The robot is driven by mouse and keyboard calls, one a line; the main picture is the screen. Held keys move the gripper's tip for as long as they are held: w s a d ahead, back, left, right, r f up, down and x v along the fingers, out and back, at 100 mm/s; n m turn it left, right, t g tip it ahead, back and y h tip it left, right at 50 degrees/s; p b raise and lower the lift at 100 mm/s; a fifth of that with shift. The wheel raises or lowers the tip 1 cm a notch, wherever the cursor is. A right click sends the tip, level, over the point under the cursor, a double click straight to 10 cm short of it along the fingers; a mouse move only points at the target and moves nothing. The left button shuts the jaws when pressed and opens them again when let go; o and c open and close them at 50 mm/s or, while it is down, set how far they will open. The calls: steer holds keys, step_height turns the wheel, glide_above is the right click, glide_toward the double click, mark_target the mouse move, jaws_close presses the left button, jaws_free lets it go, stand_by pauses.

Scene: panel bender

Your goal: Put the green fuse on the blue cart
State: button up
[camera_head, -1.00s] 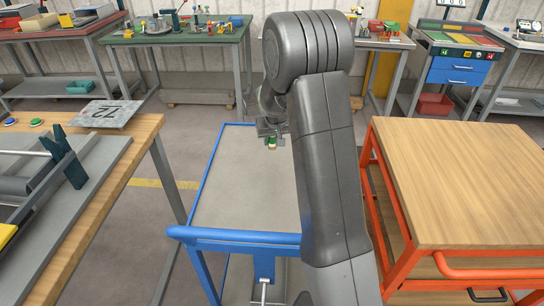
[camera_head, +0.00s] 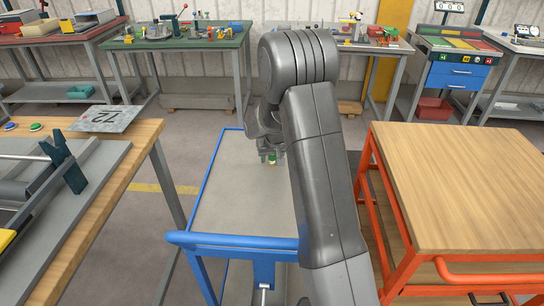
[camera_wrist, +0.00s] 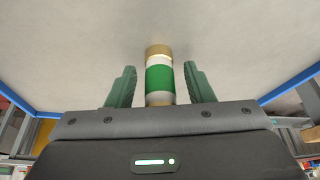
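The green fuse (camera_wrist: 159,78), a white cylinder with a green band and a gold end cap, is between the two fingers of my gripper (camera_wrist: 160,88) in the wrist view. A narrow gap shows on each side of it, so the gripper is open around it. Its gold end is at the grey top of the blue cart (camera_wrist: 245,50), seemingly touching it. In the head view the fuse (camera_head: 272,160) is small below my gripper (camera_head: 271,156), over the far part of the blue cart (camera_head: 225,205). My arm hides the cart's right side.
A wooden-topped orange cart (camera_head: 460,180) stands close on the right. A workbench (camera_head: 95,215) with a grey fixture is on the left. A green-topped bench (camera_head: 185,42) with small parts stands behind. The visible cart top around the fuse is clear.

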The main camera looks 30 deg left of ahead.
steer(key=shift+r, duration=0.1)
steer(key=shift+r+p, duration=0.2)
steer(key=shift+p, duration=0.1)
steer(key=v, duration=1.1)
steer(key=shift+s+d+r+b, duration=0.15)
steer(key=shift+s+r+b, duration=0.05)
steer(key=shift+r+b, duration=0.15)
